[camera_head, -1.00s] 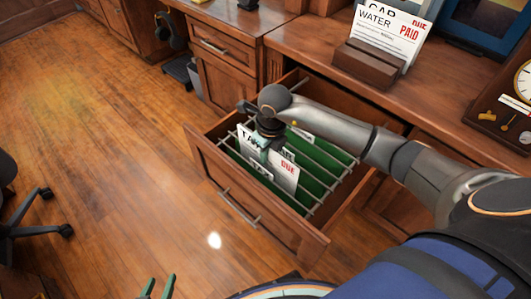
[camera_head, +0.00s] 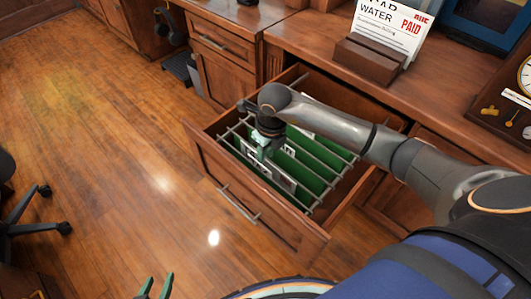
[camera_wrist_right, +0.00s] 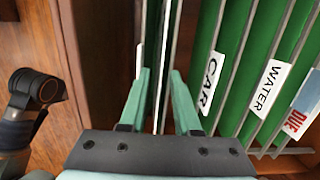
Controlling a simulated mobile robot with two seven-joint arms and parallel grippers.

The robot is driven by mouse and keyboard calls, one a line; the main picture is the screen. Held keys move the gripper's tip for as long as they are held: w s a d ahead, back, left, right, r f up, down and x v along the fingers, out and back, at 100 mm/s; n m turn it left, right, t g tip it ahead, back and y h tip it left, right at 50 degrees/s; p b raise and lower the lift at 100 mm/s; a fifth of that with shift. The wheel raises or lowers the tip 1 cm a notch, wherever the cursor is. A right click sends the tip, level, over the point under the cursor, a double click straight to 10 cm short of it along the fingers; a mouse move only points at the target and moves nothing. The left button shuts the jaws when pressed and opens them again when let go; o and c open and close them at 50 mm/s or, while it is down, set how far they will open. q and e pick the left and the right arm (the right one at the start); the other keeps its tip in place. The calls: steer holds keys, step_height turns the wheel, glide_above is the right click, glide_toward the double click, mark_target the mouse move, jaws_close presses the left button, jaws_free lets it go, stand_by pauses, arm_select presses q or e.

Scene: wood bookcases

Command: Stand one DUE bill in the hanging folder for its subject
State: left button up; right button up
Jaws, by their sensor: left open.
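The white DUE bill (camera_head: 283,181) stands low among the green hanging folders (camera_head: 318,178) in the open drawer, partly hidden by rails and my right arm. My right gripper (camera_wrist_right: 161,72) is inside the drawer with its fingers apart. Thin white and green edges run between the fingers, and the bill's face is edge-on there. The CAR tab (camera_wrist_right: 210,82) and WATER tab (camera_wrist_right: 266,87) are right of the fingers in the wrist view. Which folder holds the bill is unclear. My left gripper (camera_head: 155,287) is open and empty at the bottom edge of the head view.
A wooden holder (camera_head: 368,62) on the desk carries bills, the front one a WATER bill marked PAID (camera_head: 390,28). A card reading DUE (camera_wrist_right: 305,108) shows at the right of the wrist view. The drawer front (camera_head: 240,205) borders free floor.

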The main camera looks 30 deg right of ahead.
steer(key=shift+o, duration=0.2)
step_height(320, 180, up, 12)
steer(key=s+p, duration=0.1)
steer(key=p, duration=0.1)
steer(key=shift+s+d+r, duration=0.2)
steer(key=shift+d+r, duration=0.05)
stand_by(0.7)
